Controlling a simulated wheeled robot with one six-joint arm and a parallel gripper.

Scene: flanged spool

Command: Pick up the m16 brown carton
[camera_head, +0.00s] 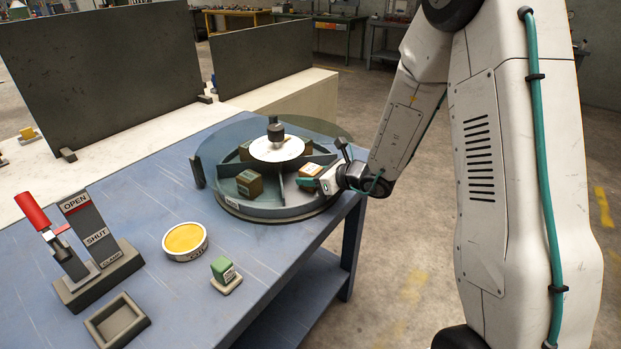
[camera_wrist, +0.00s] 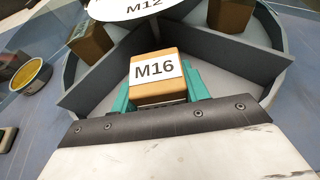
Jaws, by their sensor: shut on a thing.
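The brown carton (camera_wrist: 157,79) with a white M16 label sits between the green fingers of my gripper (camera_wrist: 160,88) in the wrist view. The gripper is shut on it. The carton is in a wedge-shaped compartment of the round grey carousel (camera_wrist: 221,53), between two divider walls. In the head view my gripper (camera_head: 318,183) reaches in at the carousel's right side, and a brown carton (camera_head: 310,171) shows just behind it. I cannot tell whether the held carton is clear of the compartment floor.
Other brown cartons (camera_head: 249,183) stand in neighbouring compartments. A central hub disc (camera_head: 277,149) reads M12 in the wrist view. A lever stand (camera_head: 97,252), a yellow-topped round tin (camera_head: 185,241), a green block (camera_head: 223,270) and an empty grey tray (camera_head: 117,320) stand on the blue table (camera_head: 160,205).

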